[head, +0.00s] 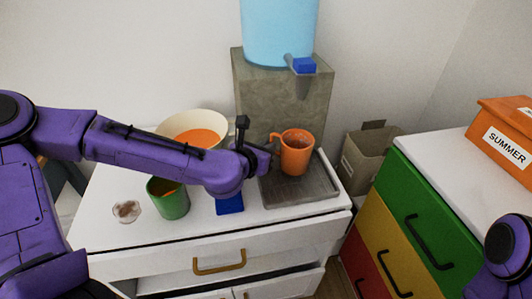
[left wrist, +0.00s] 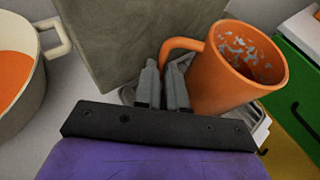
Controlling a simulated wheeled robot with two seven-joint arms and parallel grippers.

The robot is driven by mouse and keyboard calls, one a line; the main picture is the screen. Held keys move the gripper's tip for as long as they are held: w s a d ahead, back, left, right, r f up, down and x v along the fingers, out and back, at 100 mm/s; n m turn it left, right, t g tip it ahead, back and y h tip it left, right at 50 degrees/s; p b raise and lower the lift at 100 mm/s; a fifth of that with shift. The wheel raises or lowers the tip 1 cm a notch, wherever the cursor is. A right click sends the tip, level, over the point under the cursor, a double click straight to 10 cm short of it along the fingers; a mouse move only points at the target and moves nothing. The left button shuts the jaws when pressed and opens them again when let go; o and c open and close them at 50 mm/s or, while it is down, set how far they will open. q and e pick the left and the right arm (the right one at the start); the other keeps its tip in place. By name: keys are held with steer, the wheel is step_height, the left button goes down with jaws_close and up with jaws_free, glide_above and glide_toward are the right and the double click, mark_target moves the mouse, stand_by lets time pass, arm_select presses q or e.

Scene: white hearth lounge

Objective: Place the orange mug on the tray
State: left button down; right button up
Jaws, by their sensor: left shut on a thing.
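The orange mug (head: 297,153) is over the back part of the grey tray (head: 305,192) on the white cabinet top. My left gripper (head: 268,152) reaches in from the left and is shut on the mug's handle. In the left wrist view the fingers (left wrist: 163,88) close at the handle of the mug (left wrist: 225,75), whose open top shows pale flecks inside. I cannot tell whether the mug's base touches the tray. My right gripper is out of view; only part of my right arm shows at the right edge.
A cream pot (head: 190,122) with orange contents, a green cup (head: 170,199), a small glass dish (head: 127,211) and a blue item (head: 230,204) stand left of the tray. A water dispenser (head: 283,95) stands behind it. A coloured drawer unit (head: 432,215) stands right.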

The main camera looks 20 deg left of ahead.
arm_select(q)
steer(key=shift+f, duration=0.75)
steer(key=shift+f, duration=0.15)
steer(key=c, duration=1.2)
jaws_free()
